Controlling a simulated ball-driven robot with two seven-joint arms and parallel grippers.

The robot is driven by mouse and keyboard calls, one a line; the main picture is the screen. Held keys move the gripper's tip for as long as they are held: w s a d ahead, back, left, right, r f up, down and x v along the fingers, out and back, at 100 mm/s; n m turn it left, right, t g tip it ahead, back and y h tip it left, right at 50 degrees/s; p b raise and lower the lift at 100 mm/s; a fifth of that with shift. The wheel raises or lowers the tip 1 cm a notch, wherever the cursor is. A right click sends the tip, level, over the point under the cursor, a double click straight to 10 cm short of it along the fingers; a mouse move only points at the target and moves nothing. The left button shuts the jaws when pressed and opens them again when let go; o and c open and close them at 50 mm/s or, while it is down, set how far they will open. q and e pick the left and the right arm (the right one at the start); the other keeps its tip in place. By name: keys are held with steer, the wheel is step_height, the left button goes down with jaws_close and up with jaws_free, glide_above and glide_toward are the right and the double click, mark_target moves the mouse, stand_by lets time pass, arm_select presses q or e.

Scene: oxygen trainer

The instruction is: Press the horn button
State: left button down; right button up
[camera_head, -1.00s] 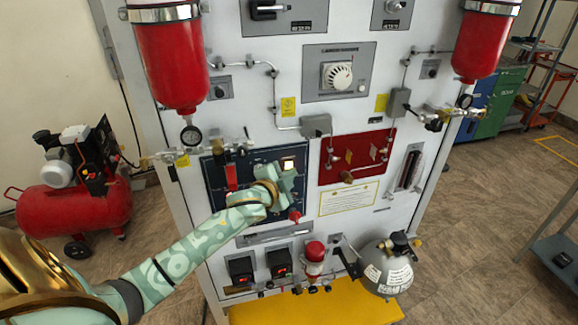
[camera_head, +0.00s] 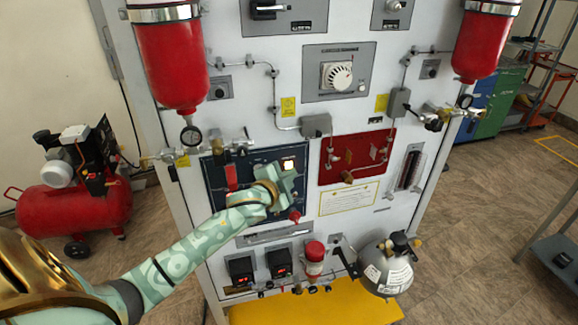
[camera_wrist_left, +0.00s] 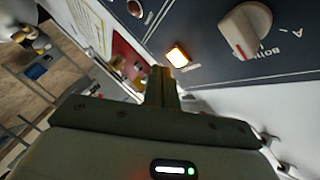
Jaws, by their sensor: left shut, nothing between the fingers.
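A dark blue control panel (camera_head: 215,178) is on the front of the white trainer cabinet. A small square button (camera_head: 289,163) glows near its upper right corner; I cannot read a label that tells whether it is the horn button. It also glows orange-white in the left wrist view (camera_wrist_left: 177,56). My left gripper (camera_head: 288,180) is in front of the panel's right part, just below the lit button. In the left wrist view its fingers (camera_wrist_left: 161,78) are shut and empty, with their tips close to that button. I cannot tell whether they touch the panel. My right gripper is out of view.
A white knob (camera_wrist_left: 245,30) stands out beside the lit button. A red part (camera_head: 295,216) sits below my gripper. A red panel (camera_head: 335,174) with valves lies to the right. A yellow platform (camera_head: 320,308) and a grey cylinder (camera_head: 386,272) are below.

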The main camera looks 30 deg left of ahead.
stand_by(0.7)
arm_select(q)
steer(key=shift+w+a, duration=0.25)
steer(key=shift+a, duration=0.05)
steer(key=shift+w+a+p, duration=0.25)
steer(key=shift+a+p, duration=0.05)
steer(key=shift+p, duration=0.05)
stand_by(0.8)
steer(key=shift+d, duration=0.1)
steer(key=shift+s+d+p, duration=0.5)
steer(key=shift+s, duration=0.05)
